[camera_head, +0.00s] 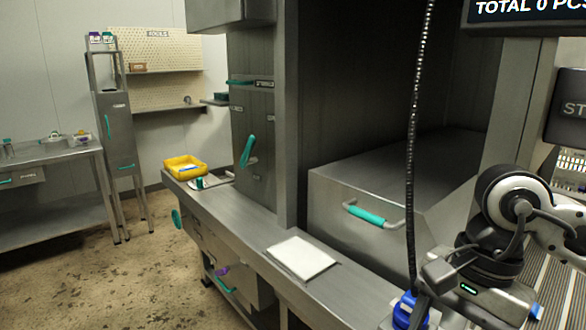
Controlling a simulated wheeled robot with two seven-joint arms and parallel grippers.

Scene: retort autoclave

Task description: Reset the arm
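My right arm (510,210) comes in from the right edge, bent, with a white and black joint. Its gripper (424,305) points down at the bottom right, beside a blue object (404,306). A black coiled cable (412,150) hangs from above and runs down to this blue object. The fingertips are partly cut off by the bottom edge, so I cannot tell whether they are shut on the blue object or only near it. My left arm and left gripper are not in view.
A steel counter (245,222) holds a white board (300,257) and a yellow tray (184,166). A steel box with a teal handle (371,215) stands in the dark chamber (370,80). Another steel table (50,155) stands far left. The floor (110,280) at left is clear.

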